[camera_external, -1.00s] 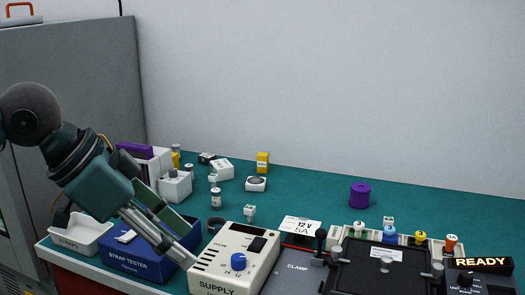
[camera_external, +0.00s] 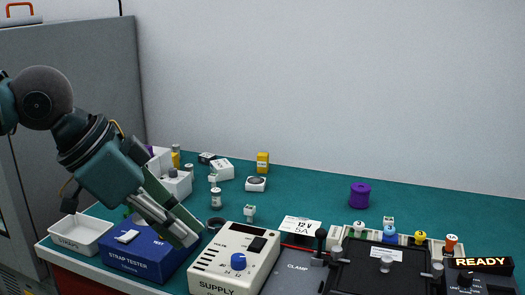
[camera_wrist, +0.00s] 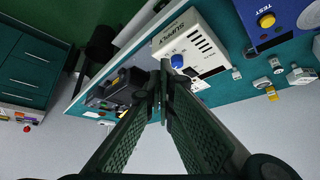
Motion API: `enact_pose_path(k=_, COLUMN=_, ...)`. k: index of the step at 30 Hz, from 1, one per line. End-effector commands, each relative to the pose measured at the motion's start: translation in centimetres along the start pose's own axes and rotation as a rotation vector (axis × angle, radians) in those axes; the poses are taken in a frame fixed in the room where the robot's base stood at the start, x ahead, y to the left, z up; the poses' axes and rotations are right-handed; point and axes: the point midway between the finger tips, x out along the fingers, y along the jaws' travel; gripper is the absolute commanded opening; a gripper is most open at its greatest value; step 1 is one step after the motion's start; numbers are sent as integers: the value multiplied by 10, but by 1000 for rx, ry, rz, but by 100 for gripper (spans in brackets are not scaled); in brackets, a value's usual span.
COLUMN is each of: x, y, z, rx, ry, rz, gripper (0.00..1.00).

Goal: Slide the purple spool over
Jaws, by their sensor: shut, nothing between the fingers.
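The purple spool (camera_external: 359,195) stands upright on the green bench mat (camera_external: 310,191) toward the back right in the external view. Nothing touches it there. My gripper (camera_external: 188,238) is at the left, above the blue strap tester (camera_external: 140,250) and left of the power supply, far from the spool. In the wrist view my gripper (camera_wrist: 164,92) has its two fingers together with nothing between them. I cannot make out the purple spool in the wrist view.
The cream power supply (camera_external: 236,255) stands just right of my gripper. Clamp gear (camera_external: 385,268) and a row of small coloured spools fill the front right. White blocks and a yellow block (camera_external: 262,162) stand at the back left. The mat around the purple spool is clear.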

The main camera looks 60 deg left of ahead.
Motion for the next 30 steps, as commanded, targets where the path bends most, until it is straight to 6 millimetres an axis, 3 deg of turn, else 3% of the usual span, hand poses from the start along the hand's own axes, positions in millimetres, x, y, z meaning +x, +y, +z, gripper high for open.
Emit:
enact_pose_path(k=15, x=-10, y=-11, z=-102, rx=98, ry=-76, rz=-3, gripper=0)
enact_pose_path(k=30, x=2, y=-25, z=-199, rx=196, ry=-154, rz=3, gripper=0)
